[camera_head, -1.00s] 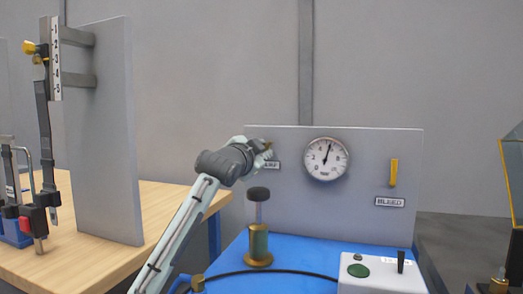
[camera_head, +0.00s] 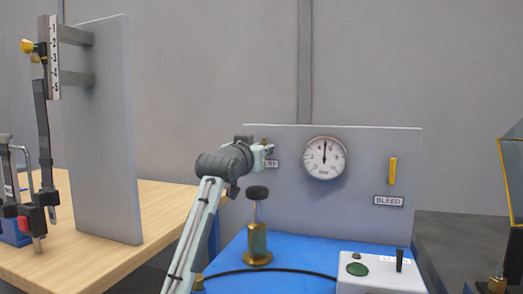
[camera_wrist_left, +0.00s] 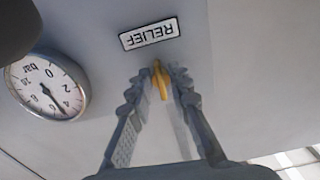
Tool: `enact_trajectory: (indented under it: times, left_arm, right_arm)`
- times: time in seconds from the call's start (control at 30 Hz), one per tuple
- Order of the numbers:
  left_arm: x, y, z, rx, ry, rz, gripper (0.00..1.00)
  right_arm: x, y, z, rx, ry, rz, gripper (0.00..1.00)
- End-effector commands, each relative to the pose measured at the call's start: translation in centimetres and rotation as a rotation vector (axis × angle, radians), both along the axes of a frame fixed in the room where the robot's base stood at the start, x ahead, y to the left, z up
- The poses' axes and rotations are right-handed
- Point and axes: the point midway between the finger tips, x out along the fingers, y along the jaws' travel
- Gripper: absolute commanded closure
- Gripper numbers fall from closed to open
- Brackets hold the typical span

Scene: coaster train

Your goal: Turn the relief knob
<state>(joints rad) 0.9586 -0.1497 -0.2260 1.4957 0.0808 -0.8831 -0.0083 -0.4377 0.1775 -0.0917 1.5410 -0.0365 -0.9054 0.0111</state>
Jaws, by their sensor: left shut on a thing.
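The yellow relief knob (camera_wrist_left: 161,82) sits on the grey panel (camera_wrist_left: 245,60) beside the RELIEF label (camera_wrist_left: 149,34), which appears upside down in the left wrist view. My left gripper (camera_wrist_left: 160,84) is shut on the knob, with one finger on each side of it. In the head view my left gripper (camera_head: 266,150) is at the upper left of the panel and hides most of the knob and part of the label (camera_head: 271,163). The round pressure gauge (camera_head: 324,158) is right of it, its needle pointing almost straight up. My right gripper is not in view.
A yellow bleed handle (camera_head: 393,171) stands upright above the BLEED label (camera_head: 388,201). A black-topped brass post (camera_head: 258,240) rises from the blue bench (camera_head: 300,262) below my arm. A white control box (camera_head: 380,272) is at the front right.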

Motion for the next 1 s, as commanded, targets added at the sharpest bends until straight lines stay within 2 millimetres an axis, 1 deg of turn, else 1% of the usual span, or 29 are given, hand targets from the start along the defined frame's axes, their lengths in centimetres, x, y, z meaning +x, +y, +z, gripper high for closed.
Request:
enact_trajectory:
  times: [0.23,0.67,0.7,0.8,0.83,1.0]
  left_arm:
    - [0.00,-0.06,-0.16,-0.049,0.019,0.000,1.00]
    - [0.00,-0.06,-0.16,-0.054,0.021,0.000,1.00]
    - [0.00,-0.06,-0.15,-0.054,0.021,0.000,0.77]
    - [0.00,-0.06,-0.12,-0.055,0.020,0.000,0.64]
    - [0.00,-0.06,-0.11,-0.055,0.020,0.000,0.62]
    - [0.00,-0.03,-0.06,-0.054,0.019,0.000,0.62]
  right_arm:
    - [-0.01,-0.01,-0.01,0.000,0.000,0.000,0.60]
    - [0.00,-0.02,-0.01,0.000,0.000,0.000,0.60]
    - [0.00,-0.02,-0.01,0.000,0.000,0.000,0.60]
    - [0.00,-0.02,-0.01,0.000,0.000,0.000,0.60]
    - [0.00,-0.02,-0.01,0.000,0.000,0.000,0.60]
    - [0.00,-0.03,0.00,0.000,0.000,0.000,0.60]
